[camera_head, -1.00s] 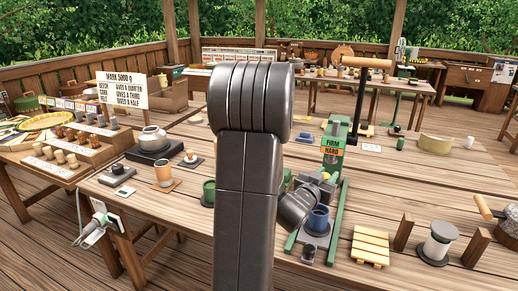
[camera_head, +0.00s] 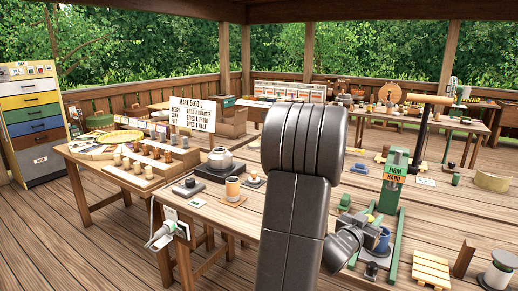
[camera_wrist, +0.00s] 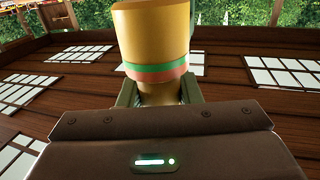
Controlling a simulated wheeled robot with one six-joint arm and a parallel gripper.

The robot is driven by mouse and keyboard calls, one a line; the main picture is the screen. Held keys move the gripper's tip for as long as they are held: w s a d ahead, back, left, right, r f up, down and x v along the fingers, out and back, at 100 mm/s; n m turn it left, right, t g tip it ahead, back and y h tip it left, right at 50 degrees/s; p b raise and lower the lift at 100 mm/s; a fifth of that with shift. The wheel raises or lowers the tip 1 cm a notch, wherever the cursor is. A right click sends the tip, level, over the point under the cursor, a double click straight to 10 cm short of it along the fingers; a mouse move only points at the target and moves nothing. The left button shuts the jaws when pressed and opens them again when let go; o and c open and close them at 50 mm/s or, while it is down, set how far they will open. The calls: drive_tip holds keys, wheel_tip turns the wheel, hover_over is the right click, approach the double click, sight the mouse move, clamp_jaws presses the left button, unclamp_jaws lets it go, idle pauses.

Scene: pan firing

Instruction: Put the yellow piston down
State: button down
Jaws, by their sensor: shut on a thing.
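The yellow piston (camera_wrist: 150,35) fills the top middle of the wrist view, with a red and a green band near its narrower end. My gripper (camera_wrist: 158,93) is shut on that narrower part. In the head view my dark arm hides much of the table. A small yellow patch beside the wrist (camera_head: 370,217) seems to be the piston. A blue cup (camera_head: 383,241) stands close by, on the green-railed press frame. I cannot tell the piston's height over the table.
The green press (camera_head: 393,180) carries a FIRM/HARD sign. A drawer cabinet (camera_head: 35,115) is far left.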

drive_tip(key=w+a+f+n+t+y, duration=0.2)
drive_tip(key=a+f+n+y, duration=0.15)
drive_tip(key=a+f, duration=0.5)
drive_tip(key=w+a+f+n+t+y, duration=0.25)
drive_tip(key=a+f+y, duration=0.3)
drive_tip(key=a, duration=0.65)
drive_tip(key=w+a+f+n+t+y, duration=0.1)
drive_tip(key=w+a+f+n+y, duration=0.25)
drive_tip(key=a+f, duration=0.6)
drive_tip(key=s+a+f, duration=0.1)
drive_tip(key=s+f, duration=0.2)
drive_tip(key=s, duration=0.3)
drive_tip(key=shift+f+y+p, duration=0.3)
drive_tip(key=shift+f+y, duration=0.05)
drive_tip(key=shift+f, duration=0.05)
